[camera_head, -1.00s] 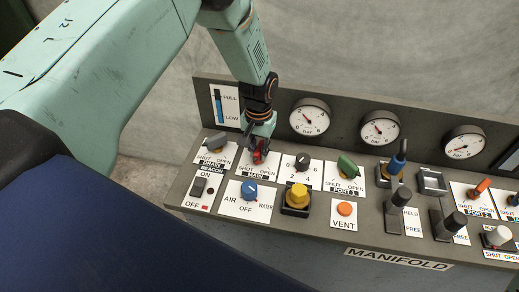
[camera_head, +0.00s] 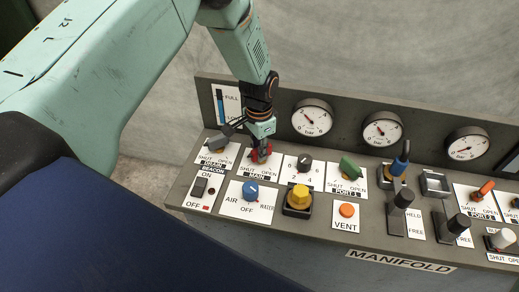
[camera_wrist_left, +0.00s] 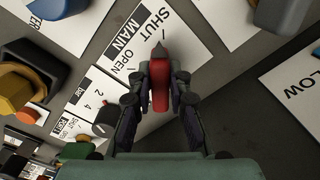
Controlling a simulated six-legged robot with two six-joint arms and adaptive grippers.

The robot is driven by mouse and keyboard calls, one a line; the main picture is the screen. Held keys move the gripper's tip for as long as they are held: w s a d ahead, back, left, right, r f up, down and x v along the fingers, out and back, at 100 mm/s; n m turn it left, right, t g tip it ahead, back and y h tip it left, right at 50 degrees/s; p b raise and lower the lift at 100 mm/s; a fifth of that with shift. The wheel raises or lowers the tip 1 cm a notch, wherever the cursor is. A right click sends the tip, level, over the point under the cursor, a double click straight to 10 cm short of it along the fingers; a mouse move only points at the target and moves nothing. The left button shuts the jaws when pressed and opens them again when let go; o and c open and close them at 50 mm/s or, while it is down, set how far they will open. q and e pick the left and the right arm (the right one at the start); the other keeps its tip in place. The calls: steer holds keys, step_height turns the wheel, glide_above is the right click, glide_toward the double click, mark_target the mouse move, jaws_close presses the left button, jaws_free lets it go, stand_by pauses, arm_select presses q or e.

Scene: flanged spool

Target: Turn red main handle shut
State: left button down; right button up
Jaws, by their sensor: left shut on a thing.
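The red main handle (camera_head: 254,157) sits on its white plate marked SHUT, OPEN and MAIN at the panel's left part. My left gripper (camera_head: 261,150) reaches down onto it from above and partly hides it. In the left wrist view, the red handle (camera_wrist_left: 160,88) lies between the two dark fingers (camera_wrist_left: 160,82), which are shut on it. Its grey tip points towards the tick beside the word SHUT, away from the tick by OPEN. My right gripper is not in view.
A grey drain handle (camera_head: 221,141) stands close left of my gripper. A black knob (camera_head: 305,160) and green port handle (camera_head: 349,167) are to the right. A blue knob (camera_head: 250,190) and yellow knob (camera_head: 299,196) are in front. Gauges (camera_head: 312,117) line the back wall.

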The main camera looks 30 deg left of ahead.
arm_select(q)
steer(key=shift+s, duration=0.1)
stand_by(0.3)
steer(key=c, duration=1.3)
jaws_free()
steer(key=shift+a, duration=0.1)
steer(key=shift+o, duration=0.2)
steer(key=shift+r, duration=0.55)
step_height(320, 180, up, 11)
steer(key=shift+f, duration=0.1)
